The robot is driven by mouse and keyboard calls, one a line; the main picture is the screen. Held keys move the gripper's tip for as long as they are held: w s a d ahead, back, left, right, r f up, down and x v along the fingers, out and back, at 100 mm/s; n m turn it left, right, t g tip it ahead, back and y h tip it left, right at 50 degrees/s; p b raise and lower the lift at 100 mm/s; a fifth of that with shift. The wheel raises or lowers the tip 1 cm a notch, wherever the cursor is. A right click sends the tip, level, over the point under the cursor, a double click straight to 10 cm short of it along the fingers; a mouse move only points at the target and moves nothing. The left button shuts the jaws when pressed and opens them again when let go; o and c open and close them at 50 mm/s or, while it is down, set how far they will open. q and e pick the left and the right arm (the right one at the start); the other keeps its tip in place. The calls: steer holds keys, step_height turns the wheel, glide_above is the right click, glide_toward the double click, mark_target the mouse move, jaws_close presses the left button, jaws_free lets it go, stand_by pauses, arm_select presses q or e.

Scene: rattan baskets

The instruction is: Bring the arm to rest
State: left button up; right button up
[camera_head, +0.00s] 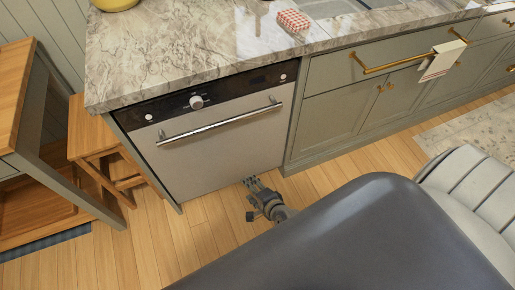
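One of my grippers (249,198) shows low in front of the dishwasher, over the wooden floor. It lies to the left of my dark grey body part and I take it to be the left one. Its fingers look spread apart, with nothing between them. The arm behind it is mostly hidden by my dark grey body part. My other gripper does not show.
A dishwasher (225,147) and grey-green cabinets (350,120) stand under a marble counter (160,50). A towel (441,61) hangs on a drawer handle. A wooden stool (95,140) stands at left. Wooden floor (135,245) is clear at lower left.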

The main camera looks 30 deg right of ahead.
steer(key=shift+s+d+f+n, duration=0.1)
steer(key=shift+s+f+n, duration=0.2)
steer(key=shift+f, duration=0.1)
stand_by(0.3)
steer(key=s+f+n+g, duration=0.6)
steer(key=s+f+n, duration=0.65)
steer(key=s, duration=0.55)
steer(key=s+d+f+n+g, duration=0.1)
steer(key=s+f+n+g, duration=0.1)
steer(key=s, duration=0.6)
steer(key=s+d+f+n+g+h+p, duration=0.1)
steer(key=s+f+n, duration=0.3)
steer(key=s, duration=0.5)
steer(key=shift+d+f+n+g, duration=0.2)
steer(key=shift+d+n+g, duration=0.3)
steer(key=shift+d+n, duration=0.15)
steer(key=shift+w, duration=0.1)
